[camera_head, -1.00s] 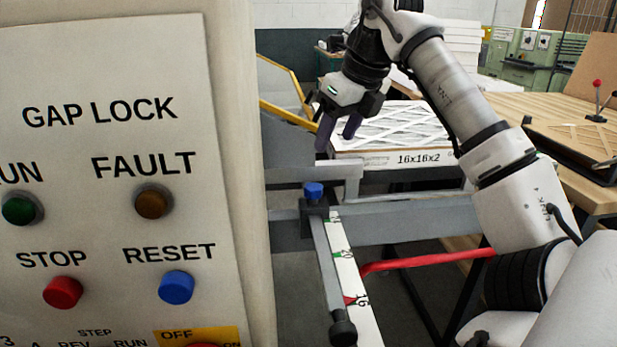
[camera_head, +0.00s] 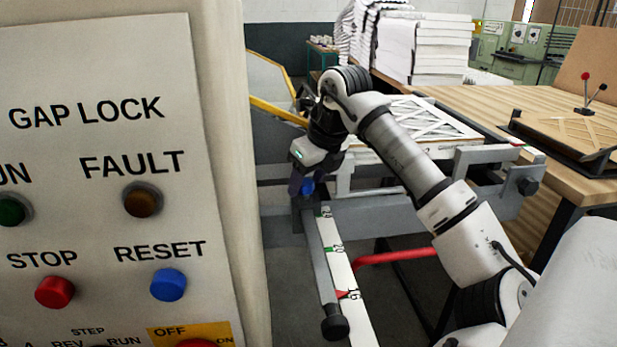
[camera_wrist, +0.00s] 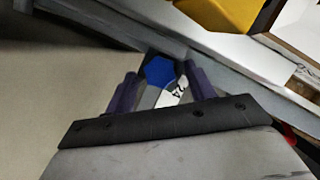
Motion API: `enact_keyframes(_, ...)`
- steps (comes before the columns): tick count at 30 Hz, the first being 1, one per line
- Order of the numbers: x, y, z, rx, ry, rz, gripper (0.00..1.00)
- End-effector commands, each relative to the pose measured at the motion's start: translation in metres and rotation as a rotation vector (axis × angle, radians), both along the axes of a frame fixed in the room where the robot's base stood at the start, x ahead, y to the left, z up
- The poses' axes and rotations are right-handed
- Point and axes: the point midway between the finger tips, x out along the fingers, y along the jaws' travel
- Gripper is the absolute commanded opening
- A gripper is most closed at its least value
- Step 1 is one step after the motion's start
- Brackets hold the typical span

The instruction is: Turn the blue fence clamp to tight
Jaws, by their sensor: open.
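The blue fence clamp (camera_head: 307,186) is a small blue knob on a dark block at the far end of the grey rail with the white scale. In the wrist view the blue knob (camera_wrist: 159,71) shows between the fingertips, nearer the left finger. My gripper (camera_head: 301,184) is open and points down at the clamp, with its dark purple fingers on either side of the knob. In the wrist view my gripper (camera_wrist: 160,82) shows a gap between each finger and the knob. I cannot tell whether a finger touches it. The clamp's block is partly hidden by the fingers.
The control panel (camera_head: 100,225) with its buttons stands close at the left. A white scale (camera_head: 335,265) runs along the rail, which ends in a black knob (camera_head: 335,322). A red bar (camera_head: 395,257) crosses to the right. A filter (camera_head: 425,120) lies behind my arm.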

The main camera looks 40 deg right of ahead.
Motion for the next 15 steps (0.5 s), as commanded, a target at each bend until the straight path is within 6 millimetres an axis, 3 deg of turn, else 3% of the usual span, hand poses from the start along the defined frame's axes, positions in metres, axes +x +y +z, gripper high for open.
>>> enact_keyframes(3, 0.0, 0.0, 0.0001, 0.0, 0.0, 0.0, 0.52)
enact_keyframes(12, -0.0002, 0.0, 0.0003, 0.0, 0.0, 0.0, 0.12)
enact_keyframes(15, -0.0002, 0.0001, -0.0002, 0.0, 0.001, -0.005, 0.1)
